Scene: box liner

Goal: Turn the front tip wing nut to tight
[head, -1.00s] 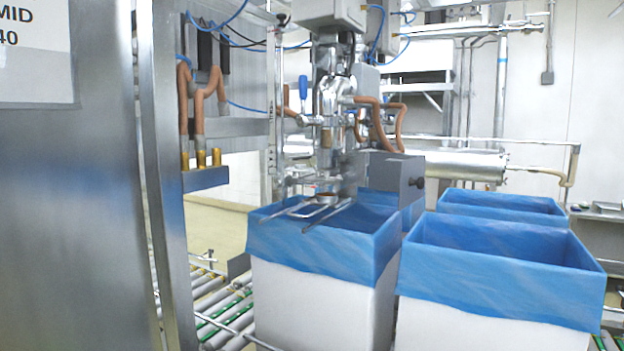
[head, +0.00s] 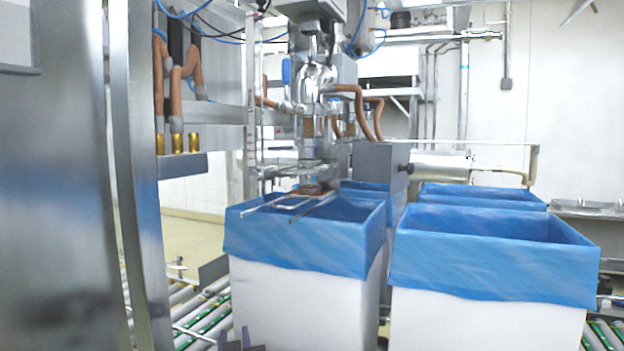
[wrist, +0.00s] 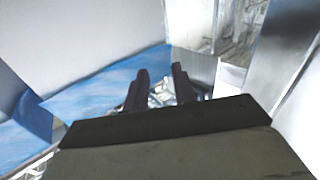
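The filling head (head: 316,85), a shiny metal nozzle assembly with clamps, hangs over the front left lined box in the head view. Its lower tip (head: 312,178) ends just above a wire frame (head: 285,203) over the box opening. I cannot pick out the front tip wing nut; it is too small or hidden among the metal parts. My gripper (head: 238,340) just enters the bottom edge of the head view, in front of the box and well below the tip. In the wrist view my gripper (wrist: 160,80) has its two dark fingers apart, with nothing seen between them but blurred background.
The front left box (head: 300,300) and right box (head: 490,315) are white with blue liners; more lined boxes stand behind. A steel cabinet (head: 60,200) and post (head: 140,230) stand at left. A grey block (head: 378,168) juts out beside the nozzle. Rollers (head: 205,325) run below.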

